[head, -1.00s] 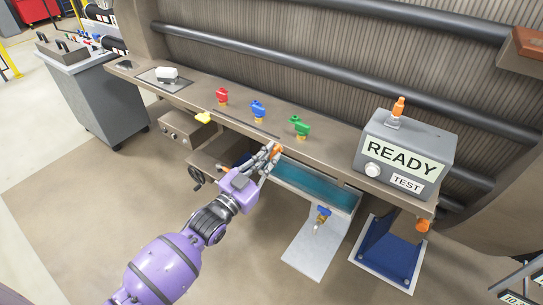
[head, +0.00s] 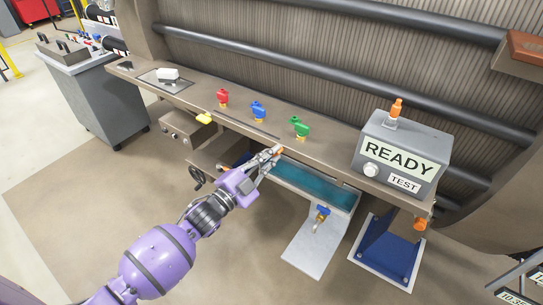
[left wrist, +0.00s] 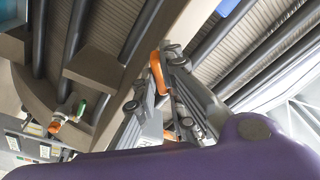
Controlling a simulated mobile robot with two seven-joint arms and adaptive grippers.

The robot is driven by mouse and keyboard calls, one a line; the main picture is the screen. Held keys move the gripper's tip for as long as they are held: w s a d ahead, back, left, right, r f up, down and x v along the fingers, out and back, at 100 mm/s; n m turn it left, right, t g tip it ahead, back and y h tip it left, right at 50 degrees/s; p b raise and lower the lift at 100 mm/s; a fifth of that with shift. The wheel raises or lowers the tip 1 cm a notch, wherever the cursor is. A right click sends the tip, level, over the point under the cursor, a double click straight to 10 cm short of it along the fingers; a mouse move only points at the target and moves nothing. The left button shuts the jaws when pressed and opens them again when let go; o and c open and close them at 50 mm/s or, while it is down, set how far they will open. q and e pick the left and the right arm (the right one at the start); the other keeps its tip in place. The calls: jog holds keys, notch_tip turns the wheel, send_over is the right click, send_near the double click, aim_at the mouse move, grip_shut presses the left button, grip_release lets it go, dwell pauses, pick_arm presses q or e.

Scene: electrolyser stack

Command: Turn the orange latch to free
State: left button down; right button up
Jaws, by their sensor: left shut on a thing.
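The orange latch (head: 280,149) is a small orange piece at the front edge of the brown bench, left of the teal-lined tray. My left gripper (head: 272,155) is at the latch with its fingers shut on it, covering part of it. In the left wrist view the latch (left wrist: 157,72) shows as an orange bar at the tips of the grey fingers (left wrist: 163,88). How far the latch is turned cannot be told. My right gripper is not in view.
Red (head: 223,97), blue (head: 258,108) and green (head: 299,126) valve handles stand on the bench behind my gripper. A grey READY box (head: 405,150) stands to the right. The teal-lined tray (head: 310,185) lies just right of my fingers.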

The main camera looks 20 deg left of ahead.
pick_arm(q)
jog(key=m, duration=0.3)
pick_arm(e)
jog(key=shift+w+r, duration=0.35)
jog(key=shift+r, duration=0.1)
pick_arm(q)
jog(key=m+g+p, duration=0.1)
jog(key=m, duration=0.3)
jog(key=shift+r+m, duration=0.1)
jog(key=shift+m, duration=0.3)
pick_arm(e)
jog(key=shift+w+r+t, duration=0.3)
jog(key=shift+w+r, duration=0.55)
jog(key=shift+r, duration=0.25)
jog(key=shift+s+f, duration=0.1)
pick_arm(q)
jog(key=shift+r+m+p, duration=0.1)
jog(key=shift+m+p, duration=0.3)
jog(key=shift+m, duration=0.4)
jog(key=c, duration=1.7)
grip_release()
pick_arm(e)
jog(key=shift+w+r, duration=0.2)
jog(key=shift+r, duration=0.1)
